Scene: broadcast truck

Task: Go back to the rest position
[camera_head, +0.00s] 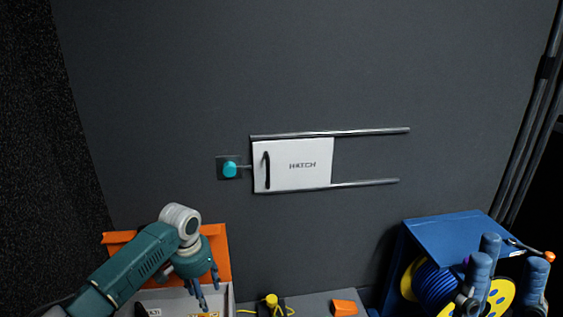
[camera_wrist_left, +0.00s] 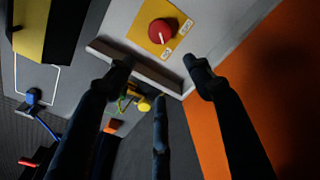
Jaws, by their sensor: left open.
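My left gripper (camera_head: 203,290) hangs fingers down at the lower left in the head view, in front of an orange panel (camera_head: 218,252) and above a pale box (camera_head: 222,294). Its fingers (camera_wrist_left: 160,85) are spread and empty in the left wrist view. Beyond them is a red knob (camera_wrist_left: 163,31) on a yellow plate, apart from the fingers. My right gripper (camera_head: 508,268) seems to be the blue padded fingers at the lower right, pointing up and spread apart, with its lower part cut off by the frame.
A white hatch (camera_head: 300,165) sits between two rails on the dark wall, with a turquoise knob (camera_head: 230,169) at its left. A blue case (camera_head: 440,235) and cable reel (camera_head: 412,280) stand at right. A yellow plug (camera_head: 271,300) and orange block (camera_head: 343,308) lie between the arms.

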